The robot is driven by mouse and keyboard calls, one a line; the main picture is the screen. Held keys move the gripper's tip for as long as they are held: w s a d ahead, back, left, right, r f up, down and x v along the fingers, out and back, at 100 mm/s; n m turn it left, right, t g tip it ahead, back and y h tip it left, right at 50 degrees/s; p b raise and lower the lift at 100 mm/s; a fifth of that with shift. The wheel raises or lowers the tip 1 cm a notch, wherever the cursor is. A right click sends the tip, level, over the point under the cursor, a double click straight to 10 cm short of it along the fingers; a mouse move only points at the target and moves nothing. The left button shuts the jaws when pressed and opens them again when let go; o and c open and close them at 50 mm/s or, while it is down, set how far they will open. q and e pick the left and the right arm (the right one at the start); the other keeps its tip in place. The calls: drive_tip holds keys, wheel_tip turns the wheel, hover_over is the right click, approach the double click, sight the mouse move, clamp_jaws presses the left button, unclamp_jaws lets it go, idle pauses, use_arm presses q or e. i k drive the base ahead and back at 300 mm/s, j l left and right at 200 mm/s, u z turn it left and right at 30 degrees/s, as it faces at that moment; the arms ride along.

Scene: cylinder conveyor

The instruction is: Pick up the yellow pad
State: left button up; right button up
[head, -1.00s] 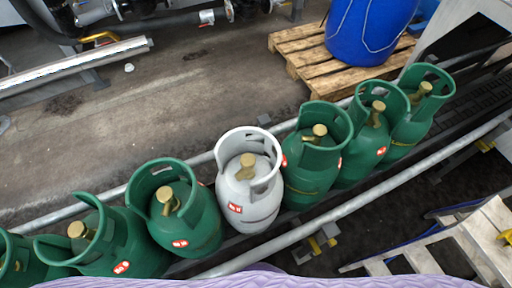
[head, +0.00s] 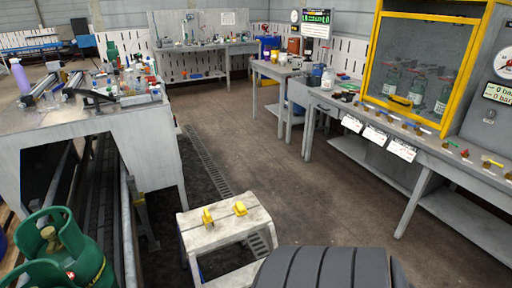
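Two small yellow pieces lie on top of a worn white step stool in the lower middle of the head view. I cannot tell whether either is the yellow pad. The step stool (head: 225,230) stands on the floor, its lower part cut off by the frame. Neither of my grippers is in view.
Green gas cylinders (head: 62,250) stand at the lower left beside a conveyor rail (head: 128,225). A cluttered grey table (head: 95,122) is behind them. A workbench (head: 440,165) with a yellow-framed cabinet (head: 420,62) lines the right. The brown floor (head: 290,190) between is clear.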

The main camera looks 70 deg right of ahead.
sight(239, 209)
drive_tip(key=z, duration=2.15)
drive_tip(key=u, duration=2.25)
drive_tip(key=z, duration=2.25)
drive_tip(key=i+l+u, duration=0.15)
drive_tip(key=l+u, duration=0.2)
drive_tip(key=l, duration=0.25)
drive_tip(key=l+u, duration=0.4)
drive_tip(key=l, duration=0.25)
drive_tip(key=l+u, duration=0.35)
drive_tip(key=l, duration=0.35)
